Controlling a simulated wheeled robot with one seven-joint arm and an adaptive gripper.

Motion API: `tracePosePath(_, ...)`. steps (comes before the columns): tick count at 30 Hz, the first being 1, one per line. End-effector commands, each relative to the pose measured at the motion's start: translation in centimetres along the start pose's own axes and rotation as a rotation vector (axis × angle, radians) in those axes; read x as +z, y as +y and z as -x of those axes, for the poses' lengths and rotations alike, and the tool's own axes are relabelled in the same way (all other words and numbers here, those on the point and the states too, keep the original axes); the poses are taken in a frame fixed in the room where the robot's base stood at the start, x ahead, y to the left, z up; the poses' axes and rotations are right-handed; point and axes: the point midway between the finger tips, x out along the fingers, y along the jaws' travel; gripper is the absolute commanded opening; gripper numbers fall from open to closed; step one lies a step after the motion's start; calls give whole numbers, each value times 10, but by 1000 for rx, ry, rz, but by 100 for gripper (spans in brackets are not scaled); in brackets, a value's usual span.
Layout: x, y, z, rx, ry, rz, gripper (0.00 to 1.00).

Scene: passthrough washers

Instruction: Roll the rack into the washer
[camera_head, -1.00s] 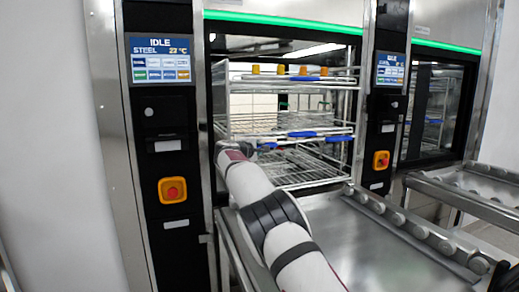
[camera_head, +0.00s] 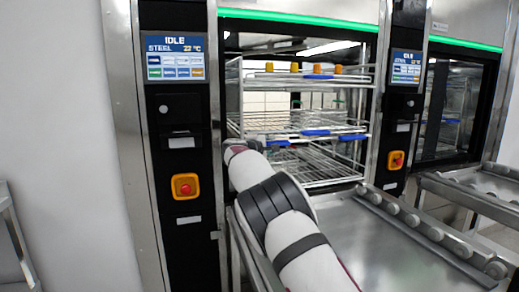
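The rack (camera_head: 236,98) is a wire frame with several shelves, standing upright in the open doorway of the left washer (camera_head: 215,60). Yellow-orange pieces sit on its top level, and blue parts show along its shelf fronts. Its lower front stands close to the inner end of the loading table (camera_head: 340,222). My white arm reaches over the table's left side to the rack's lower left front. My gripper (camera_head: 257,145) is a small dark shape there, mostly hidden by the arm. I cannot tell whether it touches the rack or how its fingers stand.
A control panel (camera_head: 176,58) reading IDLE and an orange-and-red stop button (camera_head: 186,186) are left of the doorway. Rollers (camera_head: 411,221) line the table's right side. A second washer (camera_head: 448,110) and a second roller table (camera_head: 470,192) stand right. A metal frame (camera_head: 14,240) shows lower left.

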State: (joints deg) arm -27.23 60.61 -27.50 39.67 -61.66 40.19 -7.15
Motion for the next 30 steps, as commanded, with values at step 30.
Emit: tracePosePath(30, 0, 0, 96, 0, 1, 0, 33)
